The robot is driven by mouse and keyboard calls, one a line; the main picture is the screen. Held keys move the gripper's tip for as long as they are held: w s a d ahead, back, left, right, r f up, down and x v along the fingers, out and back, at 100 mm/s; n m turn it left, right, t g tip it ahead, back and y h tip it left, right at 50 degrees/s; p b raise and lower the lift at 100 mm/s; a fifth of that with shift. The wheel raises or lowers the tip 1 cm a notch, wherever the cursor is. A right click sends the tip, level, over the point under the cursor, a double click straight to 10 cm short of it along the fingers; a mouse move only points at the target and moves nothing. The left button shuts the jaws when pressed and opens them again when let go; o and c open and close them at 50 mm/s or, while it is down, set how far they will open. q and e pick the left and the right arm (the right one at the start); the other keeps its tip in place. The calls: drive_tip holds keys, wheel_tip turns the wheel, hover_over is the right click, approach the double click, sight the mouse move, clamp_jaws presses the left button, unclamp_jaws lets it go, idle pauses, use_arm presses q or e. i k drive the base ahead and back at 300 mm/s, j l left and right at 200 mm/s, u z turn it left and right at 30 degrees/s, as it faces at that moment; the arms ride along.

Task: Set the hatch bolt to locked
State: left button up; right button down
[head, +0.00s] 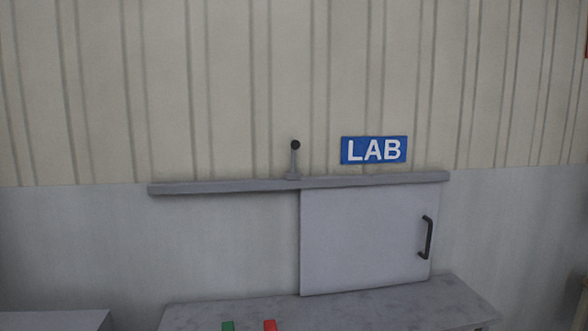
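A grey sliding hatch panel (360,240) hangs under a long grey rail (220,186) on the wall. A black upright handle (427,238) is on the panel's right side. A small grey lever with a round black knob (295,146) stands upright on the rail, just left of the panel's left edge. It appears to be the hatch bolt, but no locked or unlocked marking is readable beside it. Neither of my grippers is in view.
A grey marbled counter (390,305) runs below the hatch. A green piece (228,326) and a red piece (269,325) show at the bottom edge, partly cut off. A blue LAB sign (374,150) is above the rail. Another pale surface (55,320) is at lower left.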

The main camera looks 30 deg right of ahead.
sight(295, 145)
drive_tip(key=z, duration=1.05)
